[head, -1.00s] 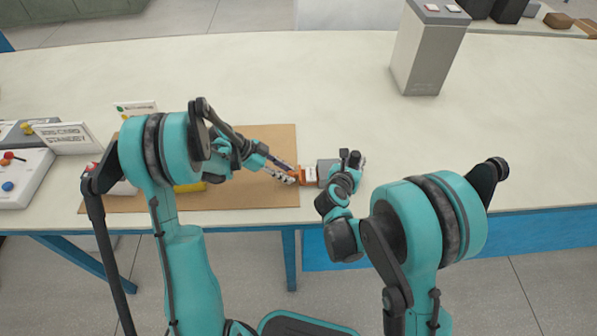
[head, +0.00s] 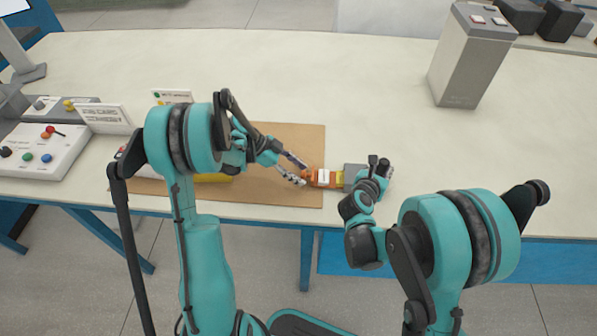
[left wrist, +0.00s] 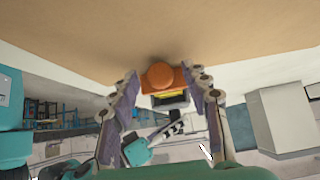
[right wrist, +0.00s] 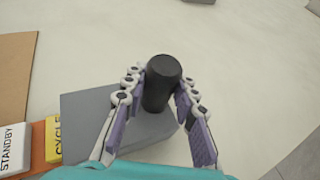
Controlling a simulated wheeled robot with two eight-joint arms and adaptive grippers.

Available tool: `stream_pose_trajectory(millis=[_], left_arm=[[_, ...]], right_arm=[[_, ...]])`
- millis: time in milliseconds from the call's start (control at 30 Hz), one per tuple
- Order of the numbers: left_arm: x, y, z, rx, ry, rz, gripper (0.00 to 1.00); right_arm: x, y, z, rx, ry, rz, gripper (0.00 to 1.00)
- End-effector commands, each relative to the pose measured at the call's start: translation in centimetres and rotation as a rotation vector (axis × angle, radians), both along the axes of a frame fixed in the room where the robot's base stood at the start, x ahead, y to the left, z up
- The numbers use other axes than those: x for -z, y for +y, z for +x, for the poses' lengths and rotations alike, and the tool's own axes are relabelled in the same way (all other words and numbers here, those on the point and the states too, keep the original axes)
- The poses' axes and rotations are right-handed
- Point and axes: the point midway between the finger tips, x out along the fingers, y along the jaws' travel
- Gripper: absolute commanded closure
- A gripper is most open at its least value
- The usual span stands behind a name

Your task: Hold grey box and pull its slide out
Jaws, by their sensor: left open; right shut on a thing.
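The grey box (head: 354,172) lies on the table near its front edge. Its orange slide (head: 310,177) sticks out of the box's left end. The slide shows a white STANDBY label (right wrist: 13,149) and a yellow CYCLE label (right wrist: 55,139). My right gripper (head: 379,168) is shut on the black knob (right wrist: 161,83) standing on the box. My left gripper (head: 299,172) is open at the slide's outer end. In the left wrist view its fingers stand either side of the round orange knob (left wrist: 160,75), with no clear contact.
A brown mat (head: 290,145) lies under my left arm. A white panel with coloured buttons (head: 45,150) and small sign cards (head: 108,119) stand at the left. A tall grey block (head: 468,60) stands at the back right. The table right of the box is clear.

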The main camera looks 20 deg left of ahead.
Motion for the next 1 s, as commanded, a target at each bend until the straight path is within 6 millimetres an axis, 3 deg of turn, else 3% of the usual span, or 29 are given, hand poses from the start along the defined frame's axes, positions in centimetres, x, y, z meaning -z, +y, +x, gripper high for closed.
stream_pose_trajectory(millis=[533,700,1000], left_arm=[[-7.1,6.9,-2.2,-0.003,0.0,0.0,0.53],[-8.1,7.8,-2.5,-0.001,0.0,0.0,0.53],[-8.3,8.0,-2.6,0.0,0.0,0.0,0.53]], right_arm=[[0.0,0.0,0.0,0.001,0.0,0.0,1.0],[0.0,0.0,0.0,0.001,0.0,0.0,1.0],[0.0,0.0,0.0,0.0,0.0,0.0,1.0]])
